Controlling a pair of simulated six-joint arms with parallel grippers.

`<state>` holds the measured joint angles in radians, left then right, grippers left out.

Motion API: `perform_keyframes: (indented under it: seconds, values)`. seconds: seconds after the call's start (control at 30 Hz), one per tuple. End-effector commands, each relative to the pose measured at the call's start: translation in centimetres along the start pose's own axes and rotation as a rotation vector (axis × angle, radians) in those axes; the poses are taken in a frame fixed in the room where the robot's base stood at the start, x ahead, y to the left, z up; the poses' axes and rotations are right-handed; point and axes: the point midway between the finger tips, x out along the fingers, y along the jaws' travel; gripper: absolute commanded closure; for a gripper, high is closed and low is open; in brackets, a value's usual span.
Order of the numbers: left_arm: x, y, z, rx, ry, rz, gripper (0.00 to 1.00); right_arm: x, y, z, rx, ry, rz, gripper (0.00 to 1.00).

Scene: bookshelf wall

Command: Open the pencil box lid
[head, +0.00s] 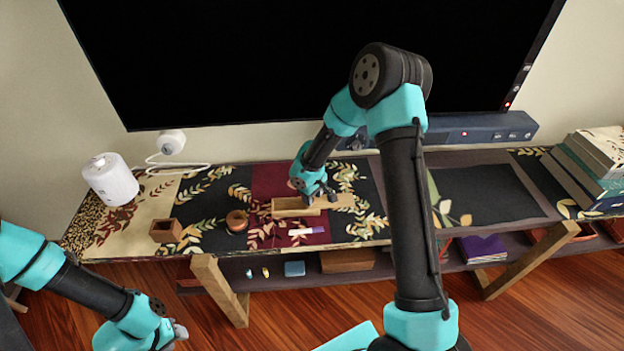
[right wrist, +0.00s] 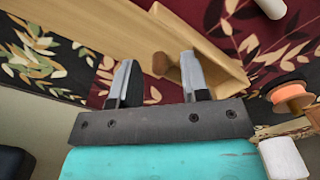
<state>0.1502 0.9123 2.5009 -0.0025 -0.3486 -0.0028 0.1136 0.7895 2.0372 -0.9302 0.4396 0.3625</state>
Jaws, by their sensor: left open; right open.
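The wooden pencil box (head: 290,213) sits on the dark red part of the cloth on the console, and its hollow inside shows at its left end. Its pale wooden lid (head: 346,201) is slid out to the right, leaving that end uncovered. In the right wrist view the lid (right wrist: 95,28) runs to the upper left and the box (right wrist: 222,62) shows its open hollow. My right gripper (head: 318,195) is open over the lid, with a brown knob (right wrist: 160,65) between its parted fingers (right wrist: 155,68). My left gripper (head: 178,334) is open, low at the left, away from the box.
A large black screen (head: 310,55) rises behind.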

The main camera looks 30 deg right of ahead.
Motion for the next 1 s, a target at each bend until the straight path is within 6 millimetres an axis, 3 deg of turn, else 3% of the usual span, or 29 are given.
perform_keyframes:
  seconds: [0.17,0.8,1.0]
  values:
    - [0.0,0.0,0.0,0.0,0.0,0.0,0.59,-2.2,0.0,-0.1,0.002,0.004,0.002,0.58]
    - [0.0,0.0,0.0,0.0,0.0,0.0,0.59,-14.2,0.0,-0.1,0.001,0.004,0.001,0.58]
    - [0.0,0.0,0.0,0.0,0.0,0.0,0.59,-16.5,0.0,0.0,0.001,0.002,0.0,0.58]
